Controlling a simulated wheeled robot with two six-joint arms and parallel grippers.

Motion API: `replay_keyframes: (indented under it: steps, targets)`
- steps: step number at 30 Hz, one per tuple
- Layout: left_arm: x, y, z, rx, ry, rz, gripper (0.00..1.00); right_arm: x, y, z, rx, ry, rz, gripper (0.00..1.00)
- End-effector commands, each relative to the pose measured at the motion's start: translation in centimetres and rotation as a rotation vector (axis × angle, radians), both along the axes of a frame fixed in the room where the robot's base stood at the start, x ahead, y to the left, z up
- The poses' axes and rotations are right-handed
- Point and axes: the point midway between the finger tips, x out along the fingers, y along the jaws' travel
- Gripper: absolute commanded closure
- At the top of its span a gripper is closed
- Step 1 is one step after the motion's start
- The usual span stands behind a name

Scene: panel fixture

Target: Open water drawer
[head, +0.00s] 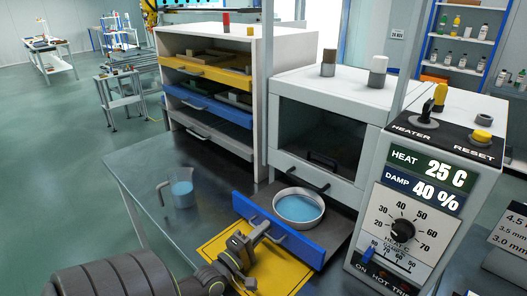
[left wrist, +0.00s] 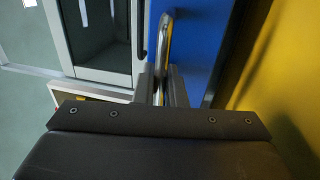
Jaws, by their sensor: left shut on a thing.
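The water drawer has a blue front (head: 300,245) standing out from the white cabinet. A round pan of water (head: 298,207) sits in the open drawer behind that front. My left gripper (head: 262,233) is at the left part of the blue front, shut on its metal handle. In the left wrist view the handle (left wrist: 166,38) runs between the two fingers (left wrist: 160,88), beside the blue front (left wrist: 205,45). The fingers partly hide the handle in the head view. My right gripper is not in view.
A glass beaker of water (head: 182,188) stands on the dark table left of the drawer. A yellow mat (head: 222,236) lies below the blue front. A control panel (head: 412,200) stands close on the right. A rack of yellow and blue trays (head: 210,100) stands behind.

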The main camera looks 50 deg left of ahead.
Motion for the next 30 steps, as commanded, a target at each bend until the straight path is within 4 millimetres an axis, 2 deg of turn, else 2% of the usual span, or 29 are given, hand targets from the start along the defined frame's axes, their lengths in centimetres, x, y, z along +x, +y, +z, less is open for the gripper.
replay_keyframes:
  steps: [1,2,3,14,20,30]
  targets:
    - [0.0,0.0,-0.1,0.0,0.003,0.0,1.0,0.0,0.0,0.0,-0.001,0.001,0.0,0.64]
    - [0.0,0.0,-0.1,0.0,0.003,0.0,0.88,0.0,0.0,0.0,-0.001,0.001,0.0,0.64]
    - [0.0,0.0,-0.1,0.0,0.003,0.0,0.85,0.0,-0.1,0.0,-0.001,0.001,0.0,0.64]
    - [-0.5,-0.1,-0.2,0.0,0.002,0.0,0.85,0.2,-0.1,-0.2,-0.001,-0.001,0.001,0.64]
    - [-3.5,-0.4,-1.0,0.0,0.005,0.0,0.85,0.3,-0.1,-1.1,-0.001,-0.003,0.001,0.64]
    - [-10.5,-1.1,-2.5,0.001,0.006,0.001,0.85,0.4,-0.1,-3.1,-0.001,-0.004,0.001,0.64]
